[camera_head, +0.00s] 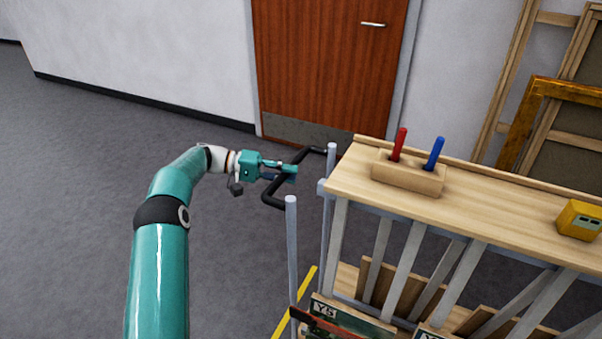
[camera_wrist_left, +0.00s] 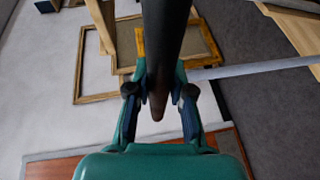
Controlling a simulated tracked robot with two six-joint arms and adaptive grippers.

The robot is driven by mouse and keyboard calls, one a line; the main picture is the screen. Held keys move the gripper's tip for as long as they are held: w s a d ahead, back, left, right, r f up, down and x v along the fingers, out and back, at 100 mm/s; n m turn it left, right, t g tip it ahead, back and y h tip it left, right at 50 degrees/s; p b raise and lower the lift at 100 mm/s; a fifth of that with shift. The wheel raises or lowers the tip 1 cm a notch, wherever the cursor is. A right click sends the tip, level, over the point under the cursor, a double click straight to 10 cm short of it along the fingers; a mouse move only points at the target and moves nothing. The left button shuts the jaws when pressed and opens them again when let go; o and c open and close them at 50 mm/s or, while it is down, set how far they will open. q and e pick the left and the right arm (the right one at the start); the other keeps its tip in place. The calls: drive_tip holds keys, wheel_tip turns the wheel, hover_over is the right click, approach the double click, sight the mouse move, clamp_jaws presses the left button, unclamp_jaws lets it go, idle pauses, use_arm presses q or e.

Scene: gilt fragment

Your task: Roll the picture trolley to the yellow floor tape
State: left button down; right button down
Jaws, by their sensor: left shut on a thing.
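The picture trolley (camera_head: 470,212) stands at the right of the head view, with a pale wooden top, grey slats and pictures in its lower part. Its black handle (camera_head: 305,153) sticks out on the left side near two grey posts. My left gripper (camera_head: 289,174) is shut on the handle bar. In the left wrist view the dark bar (camera_wrist_left: 166,40) runs between the fingers (camera_wrist_left: 159,108). Yellow floor tape (camera_head: 308,281) shows on the floor behind the near post, partly hidden by the trolley. My right gripper is not in view.
A wooden block (camera_head: 408,179) with a red and a blue handle and a yellow device (camera_head: 579,220) sit on the trolley top. A brown door (camera_head: 325,70) is behind. Frames (camera_head: 548,95) lean at the right wall. Floor at left is clear.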

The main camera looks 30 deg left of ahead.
use_arm(q)
drive_tip(key=shift+s+a+f, duration=0.15)
drive_tip(key=shift+a+f, duration=0.1)
drive_tip(key=shift+a, duration=0.4)
drive_tip(key=c, duration=1)
unclamp_jaws()
drive_tip(key=shift+r, duration=0.1)
